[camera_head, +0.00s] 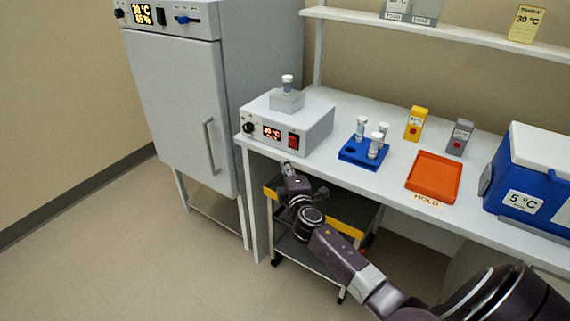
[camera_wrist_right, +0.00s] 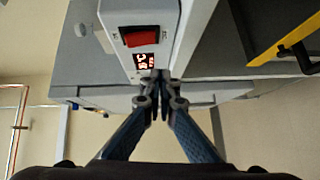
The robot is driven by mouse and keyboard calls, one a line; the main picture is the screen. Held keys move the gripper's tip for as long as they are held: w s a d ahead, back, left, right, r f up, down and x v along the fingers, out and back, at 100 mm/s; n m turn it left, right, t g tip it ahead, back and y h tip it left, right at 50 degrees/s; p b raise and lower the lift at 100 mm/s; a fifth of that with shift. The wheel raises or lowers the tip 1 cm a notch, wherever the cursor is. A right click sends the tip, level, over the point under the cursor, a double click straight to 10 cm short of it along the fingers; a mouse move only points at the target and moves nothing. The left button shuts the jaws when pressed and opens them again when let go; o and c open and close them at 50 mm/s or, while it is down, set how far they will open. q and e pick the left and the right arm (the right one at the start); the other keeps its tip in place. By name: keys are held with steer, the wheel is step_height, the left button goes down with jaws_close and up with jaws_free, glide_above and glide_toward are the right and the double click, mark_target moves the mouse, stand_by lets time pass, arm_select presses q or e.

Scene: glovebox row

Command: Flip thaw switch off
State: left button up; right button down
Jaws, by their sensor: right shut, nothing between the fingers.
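The thaw unit (camera_head: 305,117) is a light grey box on the left end of the bench, with a round knob, a lit red display and a red rocker switch (camera_head: 293,140) on its front. The display reads about 30 °C. In the right wrist view the red switch (camera_wrist_right: 141,36) sits beside the lit display (camera_wrist_right: 145,61). My right gripper (camera_head: 288,168) is just below and in front of the unit's front face, near the switch. In the wrist view its fingertips (camera_wrist_right: 161,77) are together and empty, by the display's edge. I cannot tell whether they touch the panel. My left gripper is out of view.
A vial in a grey block (camera_head: 287,101) stands on the unit. A blue rack (camera_head: 357,158) with several vials, an orange tray (camera_head: 447,166) and a blue cooler (camera_head: 530,196) stand to the right. A cart (camera_head: 345,228) is under the bench. A grey incubator (camera_head: 172,105) stands left.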

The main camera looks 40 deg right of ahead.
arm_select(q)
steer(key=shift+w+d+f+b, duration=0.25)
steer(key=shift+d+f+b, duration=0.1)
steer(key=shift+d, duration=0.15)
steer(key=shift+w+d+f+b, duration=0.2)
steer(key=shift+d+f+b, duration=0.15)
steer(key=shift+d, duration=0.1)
arm_select(e)
steer(key=s+a+f, duration=0.1)
steer(key=s+a, duration=0.1)
steer(key=s, duration=0.5)
steer(key=shift+s+f, duration=0.25)
steer(key=shift+f, duration=0.15)
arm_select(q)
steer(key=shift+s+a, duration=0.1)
